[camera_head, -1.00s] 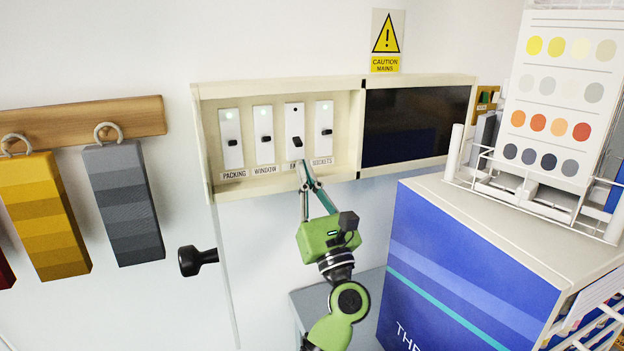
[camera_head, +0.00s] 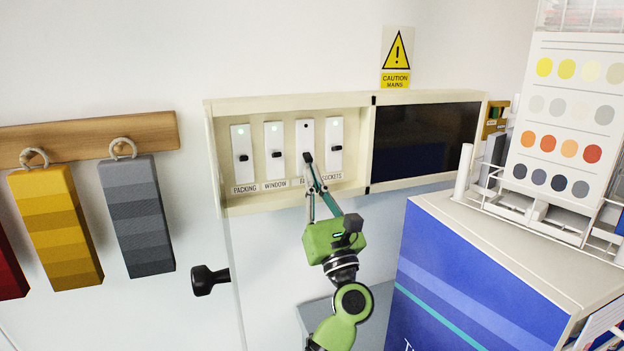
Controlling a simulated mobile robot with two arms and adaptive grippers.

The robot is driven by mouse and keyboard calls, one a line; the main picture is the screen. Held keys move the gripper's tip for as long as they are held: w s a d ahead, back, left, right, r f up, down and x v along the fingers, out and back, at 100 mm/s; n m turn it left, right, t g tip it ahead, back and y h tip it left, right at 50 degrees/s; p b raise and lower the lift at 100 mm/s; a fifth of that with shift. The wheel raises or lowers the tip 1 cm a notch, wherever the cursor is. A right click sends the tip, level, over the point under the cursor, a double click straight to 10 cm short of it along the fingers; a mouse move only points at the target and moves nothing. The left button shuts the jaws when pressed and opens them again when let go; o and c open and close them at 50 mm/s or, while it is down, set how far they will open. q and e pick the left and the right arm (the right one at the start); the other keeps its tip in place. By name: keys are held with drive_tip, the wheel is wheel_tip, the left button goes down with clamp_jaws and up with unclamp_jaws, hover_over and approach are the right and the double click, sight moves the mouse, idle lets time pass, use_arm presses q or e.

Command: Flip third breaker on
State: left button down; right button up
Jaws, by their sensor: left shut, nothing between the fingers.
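The open breaker box (camera_head: 216,150) on the wall holds a row of white switch plates above printed labels. The third breaker (camera_head: 306,138) has a black lever sitting low on its plate and a dark indicator. The first breaker (camera_head: 241,173) and second breaker (camera_head: 275,172) have green lights and levers set higher. The fourth breaker (camera_head: 335,165), labelled SOCKETS, also has its lever higher. My left gripper (camera_head: 311,172) is shut and empty, its tips just under the third lever. I cannot tell whether they touch it. The gripper partly covers the third label. My right gripper is out of view.
The box's dark right panel (camera_head: 425,138) adjoins the switches, under a yellow caution sign (camera_head: 396,62). A blue cabinet (camera_head: 470,270) stands at right with a colour-swatch rack. A black door knob (camera_head: 207,280) sticks out below left. Swatch blocks (camera_head: 136,215) hang at left.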

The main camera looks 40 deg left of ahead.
use_arm(q)
drive_tip(key=shift+s+d+r+b, duration=0.1)
drive_tip(key=shift+d+r+b, duration=0.05)
drive_tip(key=shift+b, duration=0.15)
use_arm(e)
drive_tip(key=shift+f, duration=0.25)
use_arm(q)
drive_tip(key=shift+s+d+r+b, duration=0.15)
drive_tip(key=shift+d+r+b, duration=0.15)
drive_tip(key=shift+r, duration=0.35)
drive_tip(key=shift+s+d+r+b, duration=0.1)
drive_tip(key=shift+d+r+b, duration=0.15)
drive_tip(key=shift+r, duration=0.35)
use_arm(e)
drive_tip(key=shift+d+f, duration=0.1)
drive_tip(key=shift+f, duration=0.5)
